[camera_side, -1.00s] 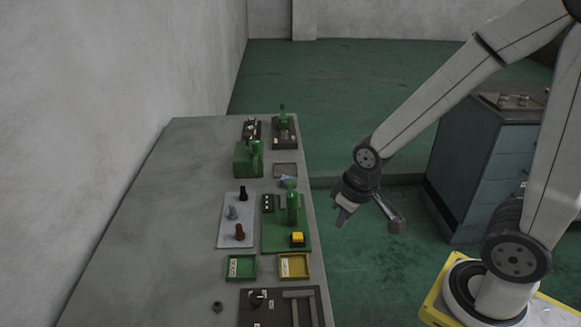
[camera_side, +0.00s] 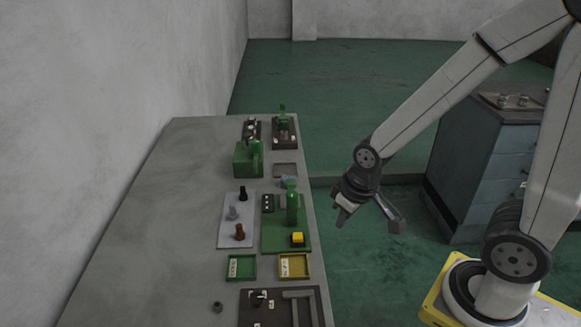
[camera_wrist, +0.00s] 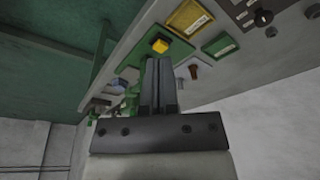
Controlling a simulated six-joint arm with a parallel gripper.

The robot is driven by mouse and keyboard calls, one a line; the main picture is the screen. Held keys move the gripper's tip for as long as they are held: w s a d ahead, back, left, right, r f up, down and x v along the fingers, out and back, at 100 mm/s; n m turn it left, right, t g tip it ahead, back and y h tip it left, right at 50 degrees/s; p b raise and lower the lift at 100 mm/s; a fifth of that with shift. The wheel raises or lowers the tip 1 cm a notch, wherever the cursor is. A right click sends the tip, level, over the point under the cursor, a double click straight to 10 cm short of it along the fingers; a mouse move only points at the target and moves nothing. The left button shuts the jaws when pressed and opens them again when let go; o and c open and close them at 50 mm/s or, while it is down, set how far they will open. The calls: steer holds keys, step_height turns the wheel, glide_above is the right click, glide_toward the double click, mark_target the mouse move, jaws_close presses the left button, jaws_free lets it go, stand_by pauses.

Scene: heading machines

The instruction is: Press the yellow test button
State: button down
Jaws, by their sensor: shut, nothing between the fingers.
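A green machine post (camera_side: 292,208) stands on the same plate. In the wrist view the button (camera_wrist: 159,45) shows just beyond my fingertips. My gripper (camera_side: 343,218) hangs in the air to the right of the bench, apart from the button. Its fingers (camera_wrist: 160,62) are shut and empty in the wrist view. They partly hide the green plate there.
A green tray (camera_side: 241,278) and a yellow tray (camera_side: 294,278) lie nearer than the plate. A grey board (camera_side: 228,239) with small posts stands left of it. A dark panel (camera_side: 262,316) with a knob is at the near end. The bench's left side is mostly clear.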

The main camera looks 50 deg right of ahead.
stand_by(0.7)
steer(key=n+t+y, duration=0.4)
steer(key=n+t, duration=0.2)
steer(key=n, duration=0.8)
glide_above(301, 235)
steer(key=shift+f, duration=1.05)
steer(key=shift+f, duration=0.1)
steer(key=shift+f, duration=4.3)
steer(key=shift+f, duration=0.2)
